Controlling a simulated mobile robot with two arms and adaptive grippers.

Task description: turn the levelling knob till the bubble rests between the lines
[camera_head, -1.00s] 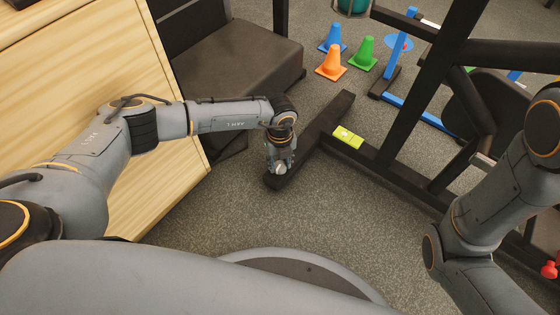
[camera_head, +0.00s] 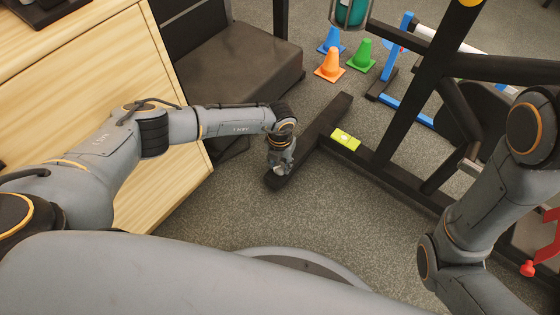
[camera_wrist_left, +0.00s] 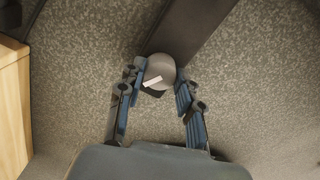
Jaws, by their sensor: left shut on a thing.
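The levelling knob (camera_wrist_left: 159,69) is a round grey knob with a white mark on top, at the end of a dark beam. My left gripper (camera_wrist_left: 160,77) has its two fingers on either side of the knob and is shut on it; in the head view my left gripper (camera_head: 279,169) points down at the beam's near end. A yellow-green level (camera_head: 345,139) lies on the dark frame to the right of my gripper. A small pale spot shows on it, but the bubble's place between the lines is too small to tell. My right gripper is out of view.
The dark metal frame (camera_head: 400,184) rises to the right of the level. A wooden cabinet (camera_head: 176,175) stands at the left, with a dark padded bench (camera_head: 240,62) behind. Orange (camera_head: 329,66), blue and green cones stand at the back. Grey floor is clear around the beam.

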